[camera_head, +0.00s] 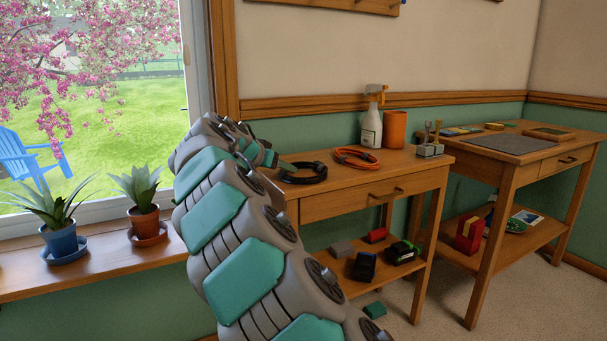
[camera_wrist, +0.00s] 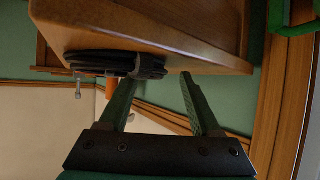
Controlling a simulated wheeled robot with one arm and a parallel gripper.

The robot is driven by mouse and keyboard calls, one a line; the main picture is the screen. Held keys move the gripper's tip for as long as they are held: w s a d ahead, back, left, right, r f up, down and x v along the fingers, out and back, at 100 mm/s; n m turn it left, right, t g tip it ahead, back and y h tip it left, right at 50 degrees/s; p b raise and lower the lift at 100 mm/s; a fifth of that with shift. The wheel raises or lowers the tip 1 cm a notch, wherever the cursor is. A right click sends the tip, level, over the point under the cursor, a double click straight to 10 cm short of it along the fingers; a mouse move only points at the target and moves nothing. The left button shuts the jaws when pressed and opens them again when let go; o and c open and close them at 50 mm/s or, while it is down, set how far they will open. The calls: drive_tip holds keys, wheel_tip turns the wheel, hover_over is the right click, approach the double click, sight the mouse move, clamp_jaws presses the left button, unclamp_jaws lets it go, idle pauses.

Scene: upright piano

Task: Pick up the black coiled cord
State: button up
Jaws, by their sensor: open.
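The black coiled cord (camera_head: 303,173) lies flat at the left end of the small wooden table's top (camera_head: 400,163). In the wrist view, which is turned nearly upside down, the black coil (camera_wrist: 100,62) shows edge-on against the tabletop (camera_wrist: 190,60). My gripper (camera_wrist: 158,79) is open, with two green fingers pointing toward the table. The left finger overlaps the coil in the picture, and the coil's right end shows between the fingers. I cannot tell whether they touch. In the head view my arm hides most of my gripper.
An orange coiled cord (camera_head: 357,158) lies right of the black one. Behind stand a spray bottle (camera_head: 372,122) and an orange cup (camera_head: 395,128). The lower shelf holds several small items. Potted plants (camera_head: 142,203) stand on the windowsill at left. A second table (camera_head: 487,180) is at right.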

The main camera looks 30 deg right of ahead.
drive_tip(key=shift+w+d+f, duration=0.15)
drive_tip(key=shift+w+d, duration=0.1)
drive_tip(key=shift+d, duration=0.1)
drive_tip(key=shift+c, duration=0.4)
clamp_jaws()
